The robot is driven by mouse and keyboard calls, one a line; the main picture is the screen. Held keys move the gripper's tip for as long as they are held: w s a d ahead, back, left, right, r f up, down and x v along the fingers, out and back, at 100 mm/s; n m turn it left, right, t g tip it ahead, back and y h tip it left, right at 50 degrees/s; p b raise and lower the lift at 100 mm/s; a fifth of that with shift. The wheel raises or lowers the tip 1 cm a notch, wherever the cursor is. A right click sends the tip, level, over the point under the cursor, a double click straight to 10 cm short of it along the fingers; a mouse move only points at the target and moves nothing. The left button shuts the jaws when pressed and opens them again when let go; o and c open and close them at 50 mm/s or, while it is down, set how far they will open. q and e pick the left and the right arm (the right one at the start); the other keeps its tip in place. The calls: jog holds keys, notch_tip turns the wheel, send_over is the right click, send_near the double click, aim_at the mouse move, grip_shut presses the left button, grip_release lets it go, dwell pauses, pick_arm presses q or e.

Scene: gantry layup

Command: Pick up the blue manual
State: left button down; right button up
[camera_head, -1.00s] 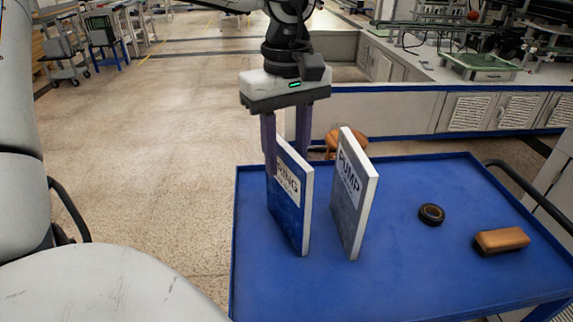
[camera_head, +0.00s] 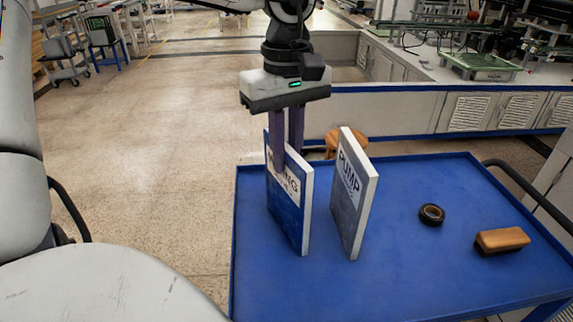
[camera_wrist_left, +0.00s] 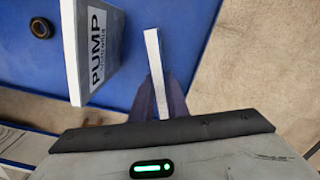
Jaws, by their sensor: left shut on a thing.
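The blue manual (camera_head: 287,214) stands upright on the blue cart top, near its left edge, with a white label partly covered by a finger. My left gripper (camera_head: 287,158) comes down from above and is shut on the manual's upper part, one finger on each side. In the left wrist view the manual (camera_wrist_left: 155,72) shows as a thin white edge between the fingers of the gripper (camera_wrist_left: 160,100). The manual's base appears to rest on the cart. My right gripper is not in view.
A grey manual marked PUMP (camera_head: 353,195) stands upright just right of the blue one, with a narrow gap between. A black ring (camera_head: 431,214) and a brown-topped block (camera_head: 501,241) lie farther right on the blue cart (camera_head: 410,280). A brown stool (camera_head: 345,140) stands behind.

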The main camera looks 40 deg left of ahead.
pick_arm(q)
jog(key=shift+r, duration=0.1)
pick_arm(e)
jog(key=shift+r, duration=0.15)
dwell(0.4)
pick_arm(q)
notch_tip(320, 180, up, 18)
jog(key=p, duration=0.2)
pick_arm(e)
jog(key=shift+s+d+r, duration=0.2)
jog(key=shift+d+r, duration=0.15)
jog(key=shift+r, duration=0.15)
